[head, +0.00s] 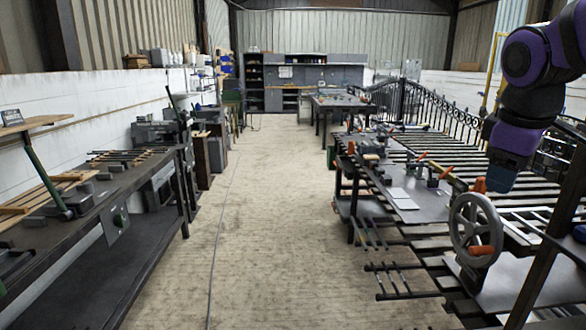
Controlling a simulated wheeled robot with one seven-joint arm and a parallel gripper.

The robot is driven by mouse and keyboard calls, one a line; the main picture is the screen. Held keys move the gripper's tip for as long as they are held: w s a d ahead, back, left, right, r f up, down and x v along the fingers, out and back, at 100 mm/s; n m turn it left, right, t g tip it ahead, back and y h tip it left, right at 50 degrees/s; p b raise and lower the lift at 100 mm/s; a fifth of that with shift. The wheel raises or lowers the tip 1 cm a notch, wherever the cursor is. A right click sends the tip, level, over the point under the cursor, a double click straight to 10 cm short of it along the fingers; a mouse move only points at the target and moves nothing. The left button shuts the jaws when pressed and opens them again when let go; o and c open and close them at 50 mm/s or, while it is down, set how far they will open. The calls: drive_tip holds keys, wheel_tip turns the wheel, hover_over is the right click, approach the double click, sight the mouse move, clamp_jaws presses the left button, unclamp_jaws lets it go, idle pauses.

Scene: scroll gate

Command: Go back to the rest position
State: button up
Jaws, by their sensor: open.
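My arm, purple and black, comes in from the upper right edge. It bends down to its blue end, my gripper (500,180), over the right workbench (408,212). The gripper is open; its fingers are hard to make out at this size, and I see nothing held. A grey handwheel (459,229) with orange grips stands just below and left of the gripper. From this view I cannot tell whether the gripper touches the wheel or its upper orange grip (479,186).
Metal bars stick out from the right bench into the aisle. Clamps with orange handles (440,172) stand on that bench. A dark scroll-topped gate (415,103) is behind it. A long workbench (95,215) lines the left wall. The concrete aisle (270,220) between is clear.

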drive_tip(key=s+a+f+m+t+y, duration=0.1)
drive_tip(key=s+m, duration=0.2)
drive_tip(key=s, duration=0.3)
drive_tip(key=s+a+f+m+t+y, duration=0.1)
drive_tip(key=s+a+f+m, duration=0.1)
drive_tip(key=s+m, duration=0.2)
drive_tip(key=s, duration=0.3)
drive_tip(key=shift+s+a+f, duration=0.15)
drive_tip(key=shift+a+f, duration=0.05)
drive_tip(key=shift+a, duration=0.05)
drive_tip(key=shift+c, duration=0.4)
idle(1.8)
